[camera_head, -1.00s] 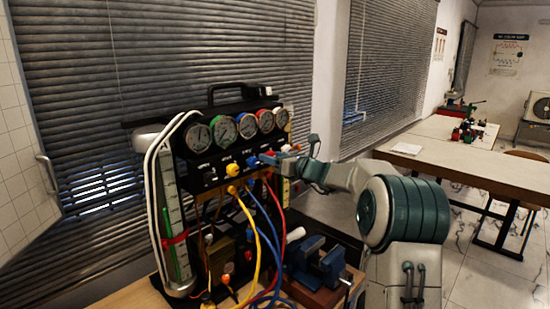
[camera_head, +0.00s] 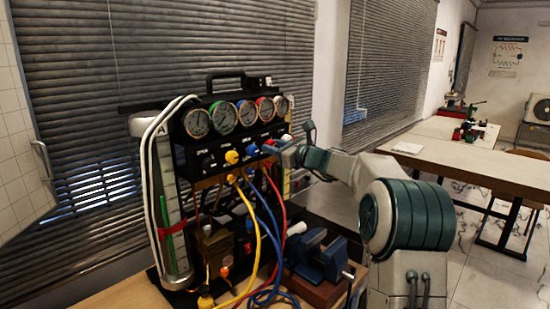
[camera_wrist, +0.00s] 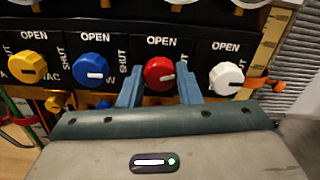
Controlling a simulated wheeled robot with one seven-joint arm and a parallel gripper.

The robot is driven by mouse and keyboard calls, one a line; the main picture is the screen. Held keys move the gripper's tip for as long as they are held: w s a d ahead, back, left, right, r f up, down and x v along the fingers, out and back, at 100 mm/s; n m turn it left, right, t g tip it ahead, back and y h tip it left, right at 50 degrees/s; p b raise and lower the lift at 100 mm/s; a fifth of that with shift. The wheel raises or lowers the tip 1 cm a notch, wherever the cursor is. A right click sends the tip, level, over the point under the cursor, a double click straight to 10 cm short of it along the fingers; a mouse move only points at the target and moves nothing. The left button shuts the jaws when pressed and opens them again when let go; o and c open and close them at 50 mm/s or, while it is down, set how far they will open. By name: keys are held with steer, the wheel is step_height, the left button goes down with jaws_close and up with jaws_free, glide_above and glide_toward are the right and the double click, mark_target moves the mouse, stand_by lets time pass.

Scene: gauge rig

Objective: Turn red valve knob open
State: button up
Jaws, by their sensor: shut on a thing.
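A blue knob (camera_wrist: 93,71) and a yellow knob (camera_wrist: 28,66) sit left of the red one, a white knob (camera_wrist: 226,78) close on its right. Gauges (camera_head: 246,112) line the panel above. Yellow, blue and red hoses (camera_head: 252,232) hang below, beside a blue vise (camera_head: 318,252).

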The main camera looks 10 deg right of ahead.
steer(key=shift+f+n+b, duration=0.1)
steer(key=shift+n+b, duration=6.65)
steer(key=shift+n, duration=0.35)
steer(key=o, duration=1)
steer(key=shift+c, duration=0.2)
steer(key=shift+s, duration=0.1)
